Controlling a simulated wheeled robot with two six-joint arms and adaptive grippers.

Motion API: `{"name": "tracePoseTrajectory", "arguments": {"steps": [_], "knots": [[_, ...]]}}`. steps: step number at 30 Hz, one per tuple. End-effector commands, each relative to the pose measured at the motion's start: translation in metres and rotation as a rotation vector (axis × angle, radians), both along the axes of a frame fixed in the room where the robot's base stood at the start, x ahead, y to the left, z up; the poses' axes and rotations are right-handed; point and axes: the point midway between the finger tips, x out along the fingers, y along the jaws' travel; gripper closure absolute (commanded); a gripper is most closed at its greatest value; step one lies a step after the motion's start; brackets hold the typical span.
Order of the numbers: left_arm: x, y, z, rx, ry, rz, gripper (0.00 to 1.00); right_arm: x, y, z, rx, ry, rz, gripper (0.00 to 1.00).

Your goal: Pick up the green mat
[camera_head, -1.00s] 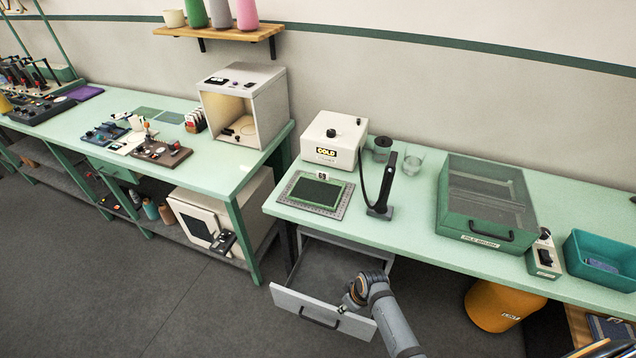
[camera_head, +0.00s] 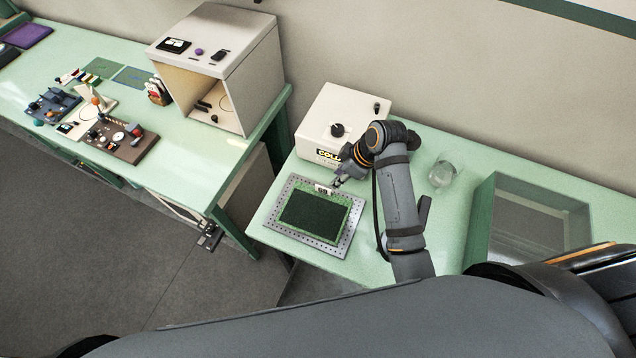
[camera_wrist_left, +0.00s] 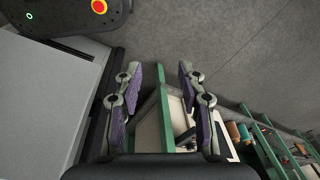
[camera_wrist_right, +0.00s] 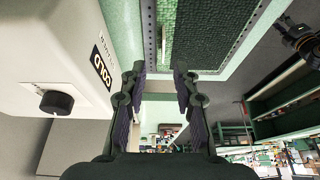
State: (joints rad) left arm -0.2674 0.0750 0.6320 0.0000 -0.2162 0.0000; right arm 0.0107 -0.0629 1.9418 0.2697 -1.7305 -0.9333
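The green mat (camera_head: 315,213), dark green with a lighter green border, lies flat on a grey perforated plate (camera_head: 345,241) on the bench. A small numbered tag (camera_head: 324,190) is at its far edge. My right gripper (camera_head: 337,183) is by that far edge, beside the tag; whether it touches is unclear. In the right wrist view the mat (camera_wrist_right: 213,32) fills the top, just beyond the open, empty fingers (camera_wrist_right: 159,74). My left gripper (camera_wrist_left: 160,73) is open and empty in its wrist view, away from the mat and out of the head view.
A white box (camera_head: 340,118) with a black knob and a label stands just behind the plate. A glass (camera_head: 442,174) and a green-framed clear case (camera_head: 530,225) are to the right. A second bench (camera_head: 190,155) with a white cabinet (camera_head: 220,65) is to the left.

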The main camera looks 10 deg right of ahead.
Motion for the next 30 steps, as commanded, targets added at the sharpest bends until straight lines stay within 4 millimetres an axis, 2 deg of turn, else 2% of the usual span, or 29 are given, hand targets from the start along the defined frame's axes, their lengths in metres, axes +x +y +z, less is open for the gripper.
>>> {"name": "tracePoseTrajectory", "arguments": {"steps": [4,7,10,14,18,21,25,30], "knots": [[-0.029,0.004,0.0,0.005,0.043,0.0,0.6,0.001,0.003,-0.005,0.002,0.003,0.0,0.7],[-0.05,0.008,0.005,0.009,0.074,0.0,0.6,0.004,0.009,-0.02,0.003,0.005,0.0,0.7],[-0.063,0.008,0.008,0.011,0.091,0.0,0.6,0.009,0.014,-0.036,0.002,0.003,0.0,0.7],[-0.055,0.008,0.009,0.01,0.081,-0.001,0.6,0.011,0.017,-0.047,0.001,0.001,-0.001,0.7],[-0.024,0.005,0.012,0.006,0.033,-0.002,0.6,0.013,0.018,-0.05,0.001,0.001,-0.001,0.7],[-0.011,0.003,0.022,0.005,0.014,-0.001,0.6,0.018,0.023,-0.057,0.001,0.002,-0.001,0.7],[-0.018,0.003,0.03,0.004,0.025,-0.001,0.6,0.028,0.03,-0.073,0.001,0.003,0.001,0.7],[-0.041,0.003,0.03,0.004,0.059,0.001,0.6,0.031,0.035,-0.092,0.0,0.0,-0.001,0.7]]}}
